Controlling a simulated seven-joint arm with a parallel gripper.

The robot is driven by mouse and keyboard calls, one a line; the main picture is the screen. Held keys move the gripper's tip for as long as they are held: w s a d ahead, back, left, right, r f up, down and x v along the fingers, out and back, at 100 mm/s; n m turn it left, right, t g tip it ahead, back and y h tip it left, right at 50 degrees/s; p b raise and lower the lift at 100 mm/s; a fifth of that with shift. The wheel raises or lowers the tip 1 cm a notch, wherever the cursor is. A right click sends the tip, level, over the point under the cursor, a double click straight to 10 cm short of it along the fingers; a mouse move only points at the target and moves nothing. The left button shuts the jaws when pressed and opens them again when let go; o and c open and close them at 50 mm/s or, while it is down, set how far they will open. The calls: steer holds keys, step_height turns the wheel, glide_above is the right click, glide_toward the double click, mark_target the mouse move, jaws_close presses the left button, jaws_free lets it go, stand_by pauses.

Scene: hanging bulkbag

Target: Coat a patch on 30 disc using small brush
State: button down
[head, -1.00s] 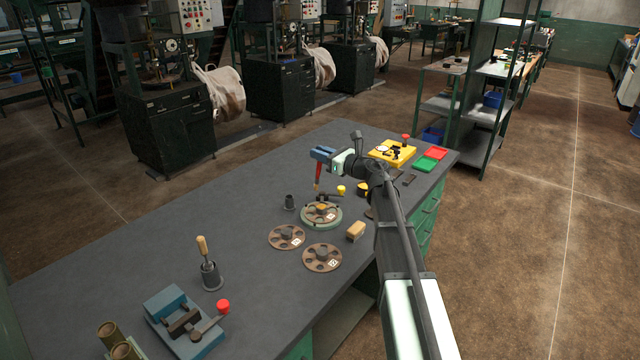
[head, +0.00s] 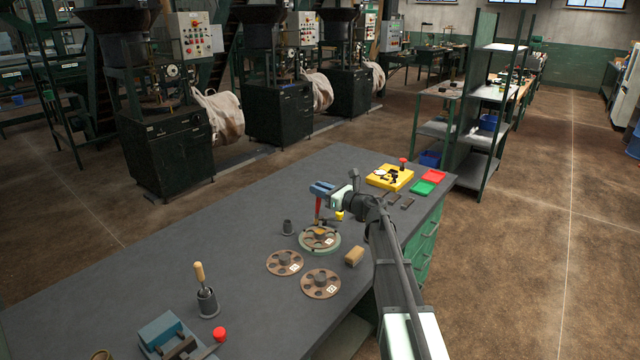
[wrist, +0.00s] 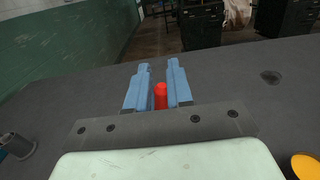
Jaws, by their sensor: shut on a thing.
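My gripper (head: 318,190) is shut on the small brush (head: 318,210), which has a red handle and points down. In the wrist view the red handle end (wrist: 161,96) shows between the blue fingers (wrist: 161,88). The brush's lower end is at the back edge of a brown disc (head: 308,240) in a round pale green holder (head: 320,251); I cannot tell whether it touches. The disc's tag is too small to read. Two more brown tagged discs lie in front, one at left (head: 285,263) and one at right (head: 320,284).
A wooden-handled tool stands in a pot (head: 208,302), near a blue vise (head: 162,335). A yellow tray (head: 390,178) and green and red trays sit at the far right.

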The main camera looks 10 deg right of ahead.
mark_target(320, 200)
steer(key=shift+f, duration=0.85)
steer(key=shift+w+d+f, duration=0.95)
steer(key=shift+w+d, duration=0.5)
steer(key=shift+w, duration=0.05)
steer(key=s+a, duration=0.3)
steer(key=shift+s+f, duration=0.1)
steer(key=shift+f, duration=0.15)
steer(key=shift+r, duration=4.45)
